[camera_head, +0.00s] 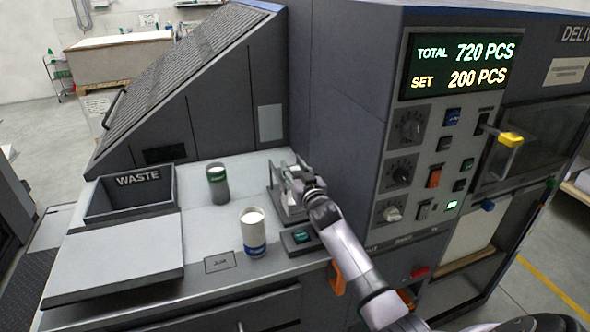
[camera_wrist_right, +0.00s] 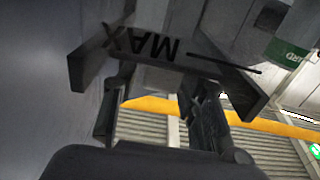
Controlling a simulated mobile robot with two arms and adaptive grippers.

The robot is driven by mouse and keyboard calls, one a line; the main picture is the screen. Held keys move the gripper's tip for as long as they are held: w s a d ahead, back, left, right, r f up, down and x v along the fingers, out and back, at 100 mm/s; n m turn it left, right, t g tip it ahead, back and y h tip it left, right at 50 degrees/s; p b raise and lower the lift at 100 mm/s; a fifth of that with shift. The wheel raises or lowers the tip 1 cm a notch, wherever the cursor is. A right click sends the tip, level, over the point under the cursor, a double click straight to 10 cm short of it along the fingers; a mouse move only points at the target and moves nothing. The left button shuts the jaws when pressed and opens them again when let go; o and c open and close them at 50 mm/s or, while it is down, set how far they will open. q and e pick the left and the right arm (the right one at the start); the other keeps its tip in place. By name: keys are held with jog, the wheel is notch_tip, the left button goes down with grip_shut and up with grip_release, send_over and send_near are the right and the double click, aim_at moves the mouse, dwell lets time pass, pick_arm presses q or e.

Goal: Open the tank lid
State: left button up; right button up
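A small open metal tank (camera_head: 287,192) sits on the grey worktop against the control cabinet. In the right wrist view, a dark grey wall marked MAX (camera_wrist_right: 150,48) crosses the upper middle, upside down. No lid is clearly recognizable at this tank. My right gripper (camera_head: 297,181) is over the tank and hides part of it. In the right wrist view, the right gripper's fingers (camera_wrist_right: 160,115) are apart with nothing seen held between them; whether they touch the tank cannot be told. My left gripper is not in view.
A white-and-blue cup (camera_head: 253,233) and a green-banded container (camera_head: 218,183) stand left of the tank. An open WASTE bin (camera_head: 130,195) and a raised flat panel (camera_head: 120,255) are further left. A small green switch box (camera_head: 301,239) is in front of the tank. The control cabinet (camera_head: 340,110) rises at the right.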

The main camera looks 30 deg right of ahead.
jog(key=shift+o, duration=0.6)
jog(key=shift+w+f, duration=0.1)
jog(key=shift+w, duration=0.05)
jog(key=shift+s, duration=0.25)
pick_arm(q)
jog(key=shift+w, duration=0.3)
pick_arm(e)
jog(key=v, duration=1.1)
jog(key=shift+s, duration=0.35)
jog(key=shift+a, duration=0.1)
